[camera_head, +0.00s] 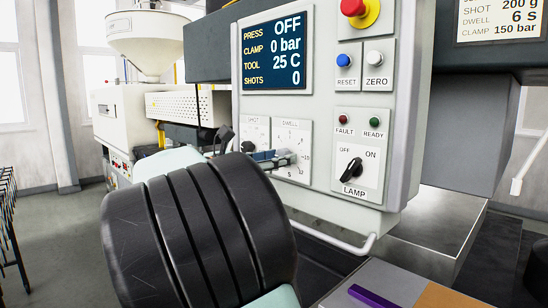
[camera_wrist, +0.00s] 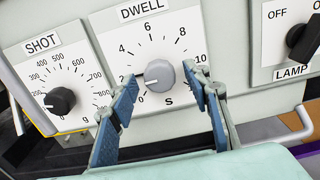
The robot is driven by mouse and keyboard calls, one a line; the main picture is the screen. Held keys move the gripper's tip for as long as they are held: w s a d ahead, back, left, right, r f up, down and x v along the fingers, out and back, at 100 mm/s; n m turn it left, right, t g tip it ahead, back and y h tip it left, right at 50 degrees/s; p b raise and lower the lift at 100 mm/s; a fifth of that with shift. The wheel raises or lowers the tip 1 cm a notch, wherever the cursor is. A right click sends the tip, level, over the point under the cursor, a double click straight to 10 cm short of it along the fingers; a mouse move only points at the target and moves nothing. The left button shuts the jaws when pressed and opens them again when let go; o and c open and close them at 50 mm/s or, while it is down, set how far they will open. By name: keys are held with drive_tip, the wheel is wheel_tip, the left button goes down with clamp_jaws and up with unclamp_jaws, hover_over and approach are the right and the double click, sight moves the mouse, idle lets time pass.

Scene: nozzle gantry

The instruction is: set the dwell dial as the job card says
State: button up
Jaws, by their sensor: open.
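My gripper (camera_wrist: 162,80) is open, with one blue-grey finger on each side of the knob; I cannot tell whether either touches. In the head view my gripper (camera_head: 272,158) hides the knob on the dwell plate (camera_head: 293,138). The job card (camera_head: 500,22) reads shot 200 g, dwell 6 s, clamp 150 bar.
The black shot dial (camera_wrist: 60,101) sits left of the dwell plate. The lamp switch (camera_head: 352,170) is to the right, below the reset button (camera_head: 343,61) and zero button (camera_head: 374,58). A red stop button (camera_head: 353,7) is above. The display (camera_head: 272,52) reads press OFF.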

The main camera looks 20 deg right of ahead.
drive_tip(key=shift+w+d, duration=0.15)
drive_tip(key=shift+d, duration=0.15)
drive_tip(key=shift+c, duration=0.6)
drive_tip(key=c, duration=1)
drive_tip(key=shift+c, duration=0.2)
drive_tip(key=shift+m, duration=0.3)
drive_tip(key=shift+m+b, duration=7)
drive_tip(key=shift+m, duration=1.6)
